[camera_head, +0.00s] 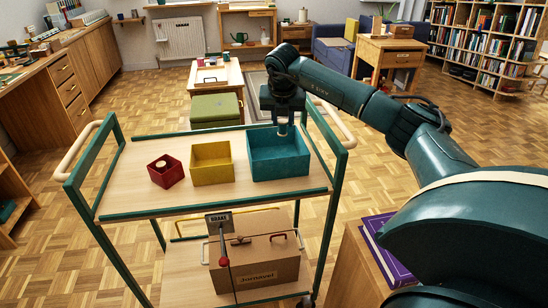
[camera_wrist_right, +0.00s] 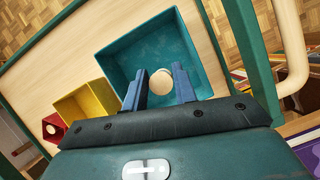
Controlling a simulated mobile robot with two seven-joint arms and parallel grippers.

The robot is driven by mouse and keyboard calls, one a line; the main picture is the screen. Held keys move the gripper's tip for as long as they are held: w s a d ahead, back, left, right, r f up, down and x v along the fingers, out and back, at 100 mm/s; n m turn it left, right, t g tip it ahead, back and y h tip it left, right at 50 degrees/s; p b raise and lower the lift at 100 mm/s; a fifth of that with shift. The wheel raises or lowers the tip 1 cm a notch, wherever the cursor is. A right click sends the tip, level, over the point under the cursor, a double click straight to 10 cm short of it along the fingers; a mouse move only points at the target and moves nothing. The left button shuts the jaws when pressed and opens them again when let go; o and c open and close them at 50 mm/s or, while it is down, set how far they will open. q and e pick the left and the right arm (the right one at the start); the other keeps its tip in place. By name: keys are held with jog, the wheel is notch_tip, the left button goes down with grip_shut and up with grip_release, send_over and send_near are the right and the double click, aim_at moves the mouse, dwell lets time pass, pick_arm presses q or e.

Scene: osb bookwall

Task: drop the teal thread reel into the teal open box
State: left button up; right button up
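The teal open box (camera_head: 279,168) stands at the right end of the trolley's top shelf. It also fills the middle of the right wrist view (camera_wrist_right: 120,70). My right gripper (camera_head: 283,128) points down over this box, its fingertips near the back rim. Between its two fingers is a reel with a pale round end (camera_wrist_right: 161,82); the fingers appear closed against its sides. The thread colour is mostly hidden by the fingers. My left gripper is not in view.
A yellow open box (camera_head: 212,171) and a red open box (camera_head: 165,178) stand left of the teal one. The red one holds a pale-ended piece. The trolley shelf (camera_head: 125,180) has green rails and raised end handles. A cardboard carton (camera_head: 255,268) sits below.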

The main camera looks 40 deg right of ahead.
jog(key=o, duration=0.4)
jog(key=shift+o, duration=0.2)
jog(key=v, duration=1.3)
jog(key=shift+r, duration=0.1)
